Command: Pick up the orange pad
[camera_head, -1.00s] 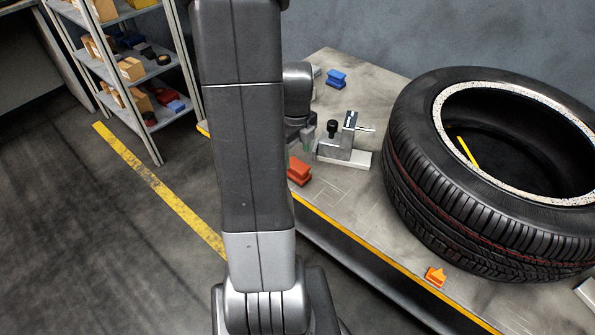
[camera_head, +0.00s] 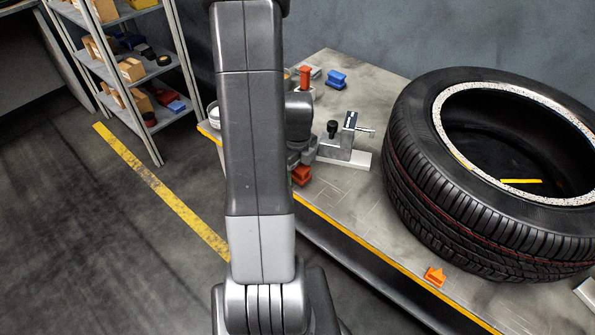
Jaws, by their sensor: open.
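An orange-red pad (camera_head: 301,176) lies on the grey bench top (camera_head: 335,205), close to its front edge and just right of my arm. My gripper (camera_head: 303,160) is directly above the pad, pointing down, and partly covers it. The jaws are open; whether they straddle or touch the pad is too small to tell. A smaller, brighter orange piece (camera_head: 434,277) with a raised top sits at the bench edge in front of the tyre (camera_head: 440,205).
A metal fixture with a black knob (camera_head: 340,148) stands just right of my gripper. A red piece (camera_head: 305,76) and a blue block (camera_head: 337,79) are at the back of the bench. The large tyre fills the right side. A shelf (camera_head: 165,75) stands at left.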

